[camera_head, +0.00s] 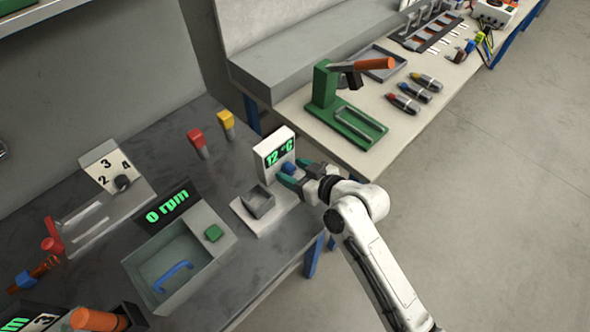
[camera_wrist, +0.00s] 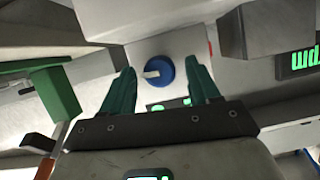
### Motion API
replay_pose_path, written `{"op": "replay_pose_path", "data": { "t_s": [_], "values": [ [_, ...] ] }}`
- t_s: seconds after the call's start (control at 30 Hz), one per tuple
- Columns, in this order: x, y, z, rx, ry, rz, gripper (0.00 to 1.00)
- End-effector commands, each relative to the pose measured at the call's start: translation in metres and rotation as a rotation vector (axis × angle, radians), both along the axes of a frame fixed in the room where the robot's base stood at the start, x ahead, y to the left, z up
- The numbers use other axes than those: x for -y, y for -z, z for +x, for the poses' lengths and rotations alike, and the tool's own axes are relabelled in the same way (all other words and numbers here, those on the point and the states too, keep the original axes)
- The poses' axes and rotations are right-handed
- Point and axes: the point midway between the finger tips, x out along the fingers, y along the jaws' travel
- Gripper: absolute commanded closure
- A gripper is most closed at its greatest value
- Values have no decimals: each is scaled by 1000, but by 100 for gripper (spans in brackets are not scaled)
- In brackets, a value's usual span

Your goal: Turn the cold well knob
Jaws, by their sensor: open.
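The cold well knob (camera_wrist: 159,72) is a round blue dial with a white pointer, on the pale front of the cold well. In the head view the knob (camera_head: 289,168) shows as a small blue spot below the green "12 °C" display (camera_head: 279,152). In the wrist view my gripper (camera_wrist: 163,78) has one finger on each side of the knob, with gaps visible between.
A grey basin with a "0 rpm" display (camera_head: 167,207) stands left of the cold well. Red and yellow-topped items (camera_head: 226,120) stand behind it. Open floor lies at the right.

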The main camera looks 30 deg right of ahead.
Motion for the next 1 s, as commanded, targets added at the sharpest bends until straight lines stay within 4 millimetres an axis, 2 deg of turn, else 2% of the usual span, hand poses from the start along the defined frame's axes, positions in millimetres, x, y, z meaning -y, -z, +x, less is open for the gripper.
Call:
{"op": "replay_pose_path", "data": {
  "t_s": [0.2,0.77,1.0],
  "values": [
    [0,0,0,0,0,0,41],
    [0,0,0,-1,1,-1,95],
    [1,1,0,-7,2,21,95]
  ]
}}
